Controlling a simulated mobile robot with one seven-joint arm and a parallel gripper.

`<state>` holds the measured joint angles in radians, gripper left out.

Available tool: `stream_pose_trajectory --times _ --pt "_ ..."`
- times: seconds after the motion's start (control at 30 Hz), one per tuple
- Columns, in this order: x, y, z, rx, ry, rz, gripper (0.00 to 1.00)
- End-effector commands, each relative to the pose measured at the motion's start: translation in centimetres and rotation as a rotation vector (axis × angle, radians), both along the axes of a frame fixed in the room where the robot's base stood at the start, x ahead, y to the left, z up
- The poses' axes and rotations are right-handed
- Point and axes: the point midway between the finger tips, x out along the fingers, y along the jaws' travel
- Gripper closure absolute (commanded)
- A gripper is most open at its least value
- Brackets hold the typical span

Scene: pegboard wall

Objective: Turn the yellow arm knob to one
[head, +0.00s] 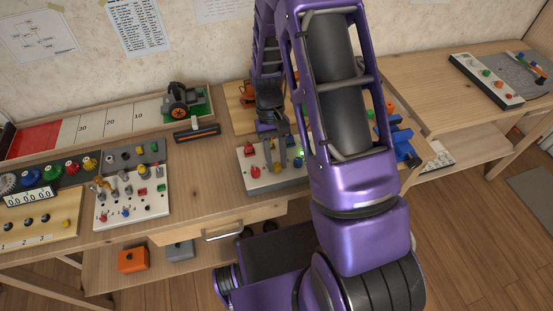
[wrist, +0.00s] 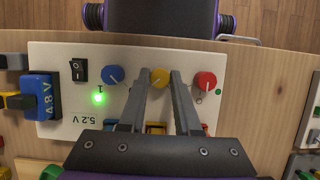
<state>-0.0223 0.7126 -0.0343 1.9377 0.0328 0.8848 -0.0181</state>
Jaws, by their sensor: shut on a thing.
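The yellow knob (wrist: 159,77) is the middle one of three round knobs on a white panel (wrist: 60,57). A blue knob (wrist: 114,75) and a red knob (wrist: 205,80) flank it in the wrist view. My gripper (wrist: 160,72) is shut on the yellow knob, with one finger on each side of it. The fingers hide the knob's sides, and I cannot read its setting. In the head view my gripper (head: 278,166) reaches down to the same panel (head: 262,184), and the red knob (head: 254,172) shows left of the fingers.
The panel has a black switch (wrist: 79,70), a lit green lamp (wrist: 99,99) and a "5.2 V" label. A blue "48V" block (wrist: 42,96) sits at its left edge in the wrist view. Another panel with small knobs (head: 130,210) stands left on the bench (head: 205,180).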

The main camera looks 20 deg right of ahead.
Motion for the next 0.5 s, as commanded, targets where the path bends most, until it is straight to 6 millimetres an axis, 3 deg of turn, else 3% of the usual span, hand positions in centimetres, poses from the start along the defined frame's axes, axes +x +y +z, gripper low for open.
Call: stream_pose_trajectory --times 0.13,0.17,0.3,0.5 --pt "0.03 0.01 0.03 0.0 -0.001 0.0 1.0" --pt "0.03 0.0 0.02 0.0 -0.001 0.0 0.65" --pt "0.03 0.01 0.02 0.0 -0.001 0.0 0.4" --pt "0.01 0.0 0.01 0.0 -0.001 0.001 0.38"
